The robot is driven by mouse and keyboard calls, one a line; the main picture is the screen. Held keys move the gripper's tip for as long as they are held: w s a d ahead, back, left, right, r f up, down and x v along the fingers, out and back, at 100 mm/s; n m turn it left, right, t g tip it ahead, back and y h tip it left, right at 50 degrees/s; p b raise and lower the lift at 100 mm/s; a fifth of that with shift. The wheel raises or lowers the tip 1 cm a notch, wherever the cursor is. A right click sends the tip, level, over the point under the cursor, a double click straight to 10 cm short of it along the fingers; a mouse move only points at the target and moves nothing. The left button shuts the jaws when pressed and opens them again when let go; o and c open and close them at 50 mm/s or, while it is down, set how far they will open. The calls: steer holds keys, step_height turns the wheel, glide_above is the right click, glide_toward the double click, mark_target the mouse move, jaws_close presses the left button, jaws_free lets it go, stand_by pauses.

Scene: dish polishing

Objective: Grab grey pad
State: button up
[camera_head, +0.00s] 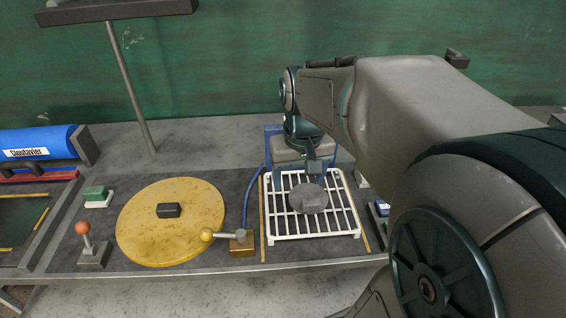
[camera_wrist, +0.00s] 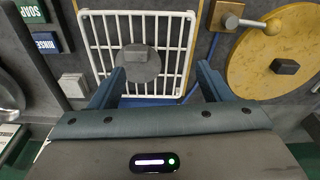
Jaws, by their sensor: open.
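The grey pad (camera_head: 308,199) is a round grey disc with a small raised block on top. It lies on a white wire rack (camera_head: 272,238). In the wrist view the pad (camera_wrist: 138,68) lies between the fingers, nearer the left one, with the rack (camera_wrist: 187,40) around it. My gripper (camera_head: 297,178) is open and empty above the far part of the rack. Its blue fingers (camera_wrist: 160,72) are spread on either side of the pad in the wrist view. I cannot tell the exact height of the fingertips above it.
A yellow disc (camera_head: 195,195) with a dark block (camera_head: 168,210) lies left of the rack. Labelled boxes (camera_wrist: 46,42) lie beside the rack. A red-knobbed joystick (camera_head: 94,250) stands far left.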

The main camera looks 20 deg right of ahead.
steer(key=m+g, duration=0.1)
glide_above(311, 200)
steer(key=f, duration=0.1)
step_height(311, 200, down, 14)
steer(key=shift+s+f, duration=0.1)
steer(key=shift+c, duration=0.3)
steer(key=c, duration=1)
